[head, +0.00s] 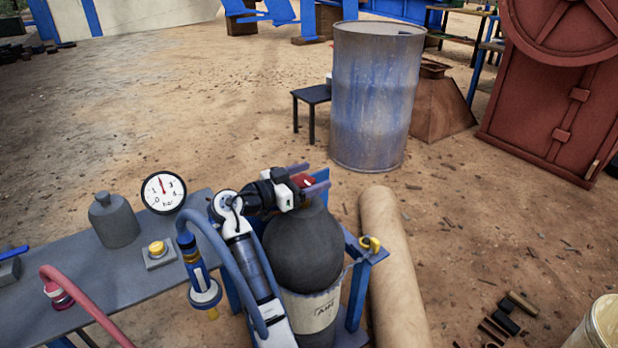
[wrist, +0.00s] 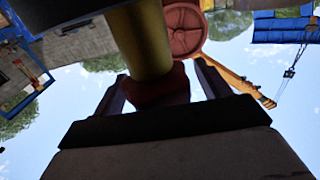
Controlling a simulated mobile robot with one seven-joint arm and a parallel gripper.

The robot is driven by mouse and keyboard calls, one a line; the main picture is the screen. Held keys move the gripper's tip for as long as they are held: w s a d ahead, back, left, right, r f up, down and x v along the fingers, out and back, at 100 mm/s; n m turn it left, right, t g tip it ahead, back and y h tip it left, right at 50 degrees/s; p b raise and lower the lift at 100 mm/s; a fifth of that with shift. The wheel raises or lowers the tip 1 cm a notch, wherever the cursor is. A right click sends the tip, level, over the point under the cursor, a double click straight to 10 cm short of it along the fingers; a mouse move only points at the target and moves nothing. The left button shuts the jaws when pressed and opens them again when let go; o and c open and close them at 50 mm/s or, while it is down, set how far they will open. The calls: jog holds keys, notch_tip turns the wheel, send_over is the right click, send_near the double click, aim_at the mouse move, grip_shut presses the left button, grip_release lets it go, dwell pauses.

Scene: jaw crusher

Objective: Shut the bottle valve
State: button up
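The dark grey air bottle (head: 305,250), with a pale AIR label, stands upright in a blue frame at the bench's right end. Its red valve knob (head: 303,181) shows at the top, partly hidden by my gripper (head: 306,178). In the wrist view the red knob (wrist: 158,88) sits at the end of a brass-coloured valve body (wrist: 140,40). My gripper (wrist: 162,82) is open, with one finger on each side of the knob. Sky shows between the knob and the right finger; I cannot tell whether the left finger touches it.
The grey bench (head: 110,275) carries a pressure gauge (head: 163,192), a small grey canister (head: 114,220) and a yellow button box (head: 158,252). A pink-red hose (head: 85,300) is at the left. A tan roll (head: 395,270) lies right of the bottle; a blue drum (head: 375,95) stands behind.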

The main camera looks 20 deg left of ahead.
aim_at(309, 176)
notch_tip(309, 176, up, 20)
jog(key=p, duration=0.1)
dwell(0.5)
